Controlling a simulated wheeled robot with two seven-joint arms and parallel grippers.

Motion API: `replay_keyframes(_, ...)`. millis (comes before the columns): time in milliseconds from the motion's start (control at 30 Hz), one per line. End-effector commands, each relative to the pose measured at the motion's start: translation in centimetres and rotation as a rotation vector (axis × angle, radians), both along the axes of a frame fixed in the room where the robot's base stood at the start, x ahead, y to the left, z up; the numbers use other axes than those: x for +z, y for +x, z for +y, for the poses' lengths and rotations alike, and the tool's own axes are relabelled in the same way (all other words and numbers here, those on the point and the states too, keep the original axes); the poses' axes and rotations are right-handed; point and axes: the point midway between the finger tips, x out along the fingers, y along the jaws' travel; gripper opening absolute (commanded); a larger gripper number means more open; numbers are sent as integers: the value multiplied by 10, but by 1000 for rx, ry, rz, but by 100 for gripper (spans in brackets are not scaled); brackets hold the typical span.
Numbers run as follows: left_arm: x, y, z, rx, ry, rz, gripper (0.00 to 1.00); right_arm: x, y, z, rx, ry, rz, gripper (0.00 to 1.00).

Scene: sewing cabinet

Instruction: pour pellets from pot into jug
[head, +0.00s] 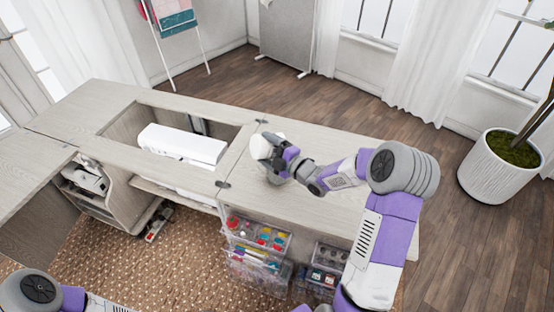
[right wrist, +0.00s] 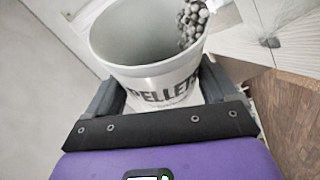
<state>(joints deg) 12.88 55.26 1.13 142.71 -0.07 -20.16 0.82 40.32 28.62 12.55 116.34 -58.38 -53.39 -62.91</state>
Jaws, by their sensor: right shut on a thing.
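A white pot lettered "PELLETS" (right wrist: 150,75) is between the fingers of my right gripper (right wrist: 160,98) in the right wrist view. The pot is tilted, and grey pellets (right wrist: 192,25) are gathered at the right of its mouth, by the rim. In the head view the white pot (head: 262,147) shows at the end of my right gripper (head: 272,158), over the cabinet top. I cannot make out the jug for certain; the gripper and pot cover that spot. My left arm shows only at the lower left, with its gripper out of the picture.
The pale wooden cabinet top (head: 330,150) has clear room to the right. A white sewing machine (head: 185,143) sits in the opening to the left. Clear drawers of sewing supplies (head: 255,245) hang below the front edge. A white planter (head: 500,170) stands far right.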

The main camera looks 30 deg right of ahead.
Motion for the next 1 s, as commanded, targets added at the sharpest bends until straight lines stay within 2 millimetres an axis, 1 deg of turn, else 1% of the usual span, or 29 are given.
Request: replay_keyframes(1000, -8, 0, 0, 0, 0, 0, 100, -4, 0, -4, 0, 61, -8, 52)
